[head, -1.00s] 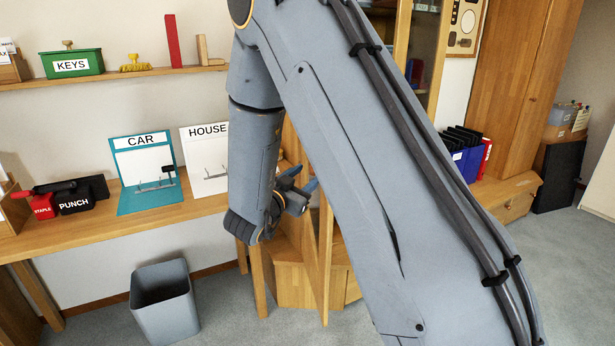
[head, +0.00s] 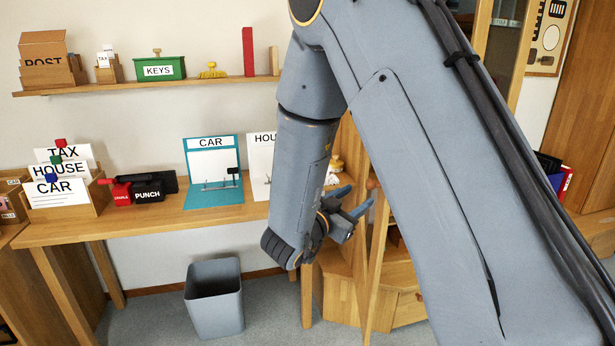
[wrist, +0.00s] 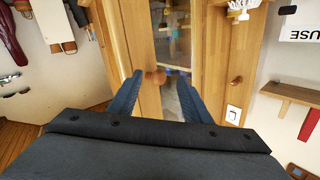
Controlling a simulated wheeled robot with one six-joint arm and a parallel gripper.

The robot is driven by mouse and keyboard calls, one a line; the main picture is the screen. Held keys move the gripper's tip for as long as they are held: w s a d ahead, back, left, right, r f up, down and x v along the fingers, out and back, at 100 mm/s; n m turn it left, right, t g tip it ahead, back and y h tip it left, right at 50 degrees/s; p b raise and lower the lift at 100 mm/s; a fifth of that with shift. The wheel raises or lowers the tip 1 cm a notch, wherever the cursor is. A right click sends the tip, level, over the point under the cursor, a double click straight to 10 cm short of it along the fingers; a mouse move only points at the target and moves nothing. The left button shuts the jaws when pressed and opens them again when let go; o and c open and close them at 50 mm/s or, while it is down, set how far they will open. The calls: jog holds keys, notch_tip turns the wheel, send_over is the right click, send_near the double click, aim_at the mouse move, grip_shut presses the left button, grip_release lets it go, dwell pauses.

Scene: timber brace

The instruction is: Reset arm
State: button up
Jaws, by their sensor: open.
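My arm crosses the middle and right of the head view, bent with the forearm hanging down. My gripper (head: 358,206) is at the forearm's end, in front of the right end of the desk (head: 130,228). In the wrist view my gripper (wrist: 156,95) shows two blue fingers spread apart with nothing between them. Beyond the fingers is a wooden cabinet door with a round knob (wrist: 155,77) and a glass pane (wrist: 175,40). The knob appears between the fingertips, but I cannot tell how far off it is.
The desk holds a card rack (head: 68,205), a black punch (head: 149,192), a red stapler (head: 121,194), a teal CAR board (head: 213,195) and a HOUSE board (head: 258,180). A grey bin (head: 214,300) stands on the floor. A shelf (head: 140,87) above carries a green KEYS box (head: 158,68).

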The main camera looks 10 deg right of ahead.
jog(key=s+a+f+n+g+y+p, duration=0.1)
jog(key=s+a+f+n+g+y, duration=0.25)
jog(key=a+f+n+y, duration=0.6)
jog(key=s+d+r+n+g+y, duration=0.1)
jog(key=s+d+g, duration=0.2)
jog(key=s, duration=0.9)
jog(key=s+d+r+n+g+y, duration=0.1)
jog(key=s+g, duration=0.4)
jog(key=s, duration=0.7)
jog(key=shift+s+d+r+n+y+p, duration=0.4)
jog(key=shift+d+y, duration=0.35)
jog(key=shift+d, duration=0.45)
